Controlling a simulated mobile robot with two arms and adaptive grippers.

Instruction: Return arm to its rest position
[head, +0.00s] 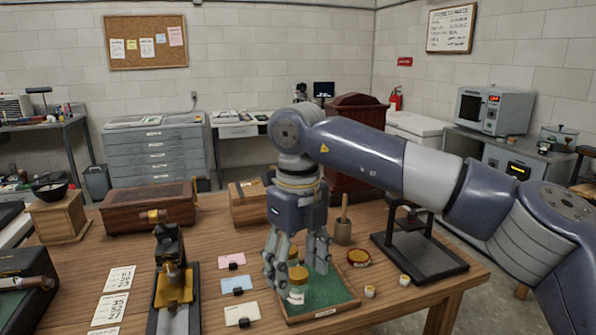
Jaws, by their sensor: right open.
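My right arm comes in from the right, and its gripper (296,268) points down over the green-lined tray (335,288) on the wooden table. The gripper is open, its fingers spread to either side of small jars. One jar with a yellow lid and pale label (297,294) stands in the tray at the fingers. Another yellow-lidded jar behind it is partly hidden by the fingers. I cannot tell whether the fingers touch the jars. My left gripper is not in view.
A wooden mortar with a pestle (343,232), a red-rimmed dish (358,258) and a black stand (420,255) are near the right arm. A brass-and-black instrument (174,285), coloured cards (237,285) and wooden boxes (150,209) lie left. Free table shows between them.

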